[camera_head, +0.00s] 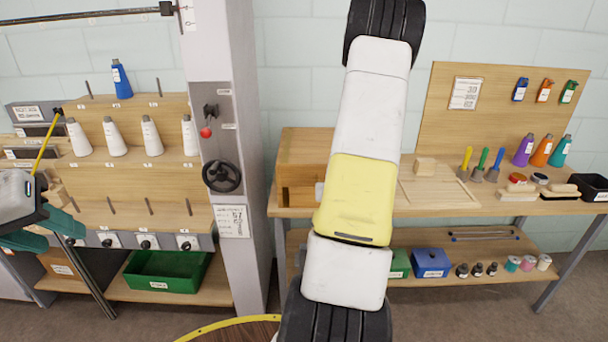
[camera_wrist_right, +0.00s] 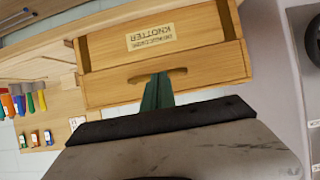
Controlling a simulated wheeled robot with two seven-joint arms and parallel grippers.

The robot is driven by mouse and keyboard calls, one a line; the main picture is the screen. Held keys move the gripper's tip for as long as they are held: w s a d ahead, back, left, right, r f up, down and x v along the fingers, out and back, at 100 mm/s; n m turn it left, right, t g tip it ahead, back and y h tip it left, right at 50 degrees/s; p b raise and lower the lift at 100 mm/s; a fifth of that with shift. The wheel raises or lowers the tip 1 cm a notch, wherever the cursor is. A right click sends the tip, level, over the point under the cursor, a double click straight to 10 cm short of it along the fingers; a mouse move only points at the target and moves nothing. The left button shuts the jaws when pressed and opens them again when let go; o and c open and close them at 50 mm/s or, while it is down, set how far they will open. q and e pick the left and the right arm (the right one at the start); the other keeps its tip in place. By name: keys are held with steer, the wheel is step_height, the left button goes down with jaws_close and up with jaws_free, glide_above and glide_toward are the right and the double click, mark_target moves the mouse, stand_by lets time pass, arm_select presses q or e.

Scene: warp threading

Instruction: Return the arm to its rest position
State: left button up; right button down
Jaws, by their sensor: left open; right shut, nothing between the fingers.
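My left gripper (camera_head: 42,231) is at the far left edge in the head view, with its green fingers apart and nothing visible between them. My right arm (camera_head: 350,185), white with a yellow section, runs up the middle of the head view; its gripper is hidden there. In the right wrist view my right gripper (camera_wrist_right: 157,92) shows green fingers shut together and empty. Its tips overlap the handle (camera_wrist_right: 150,76) of a wooden box labelled KNOTTER (camera_wrist_right: 165,50); I cannot tell if they touch. The wooden box (camera_head: 305,150) also shows partly behind the arm in the head view.
A grey post (camera_head: 215,90) with a black handwheel (camera_head: 221,176) stands left of centre. A shelf of thread cones (camera_head: 113,138) is near my left gripper. The right workbench (camera_head: 440,209) holds brushes, coloured bottles and a black tray (camera_head: 591,187).

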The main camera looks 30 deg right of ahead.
steer(key=s+a+r+n+y, duration=0.3)
steer(key=a+r+y, duration=0.2)
steer(key=a+r, duration=1.25)
steer(key=s+a+r+n+g+y, duration=0.1)
steer(key=s+a+r+g, duration=0.1)
steer(key=s+a, duration=0.5)
steer(key=s+a+r+n+g+y, duration=0.2)
steer(key=s+a+r, duration=0.1)
steer(key=s+a, duration=0.4)
steer(key=s, duration=0.2)
steer(key=shift+s+a+r+g, duration=0.15)
steer(key=shift+s+r+g, duration=0.1)
steer(key=shift+s+g, duration=0.05)
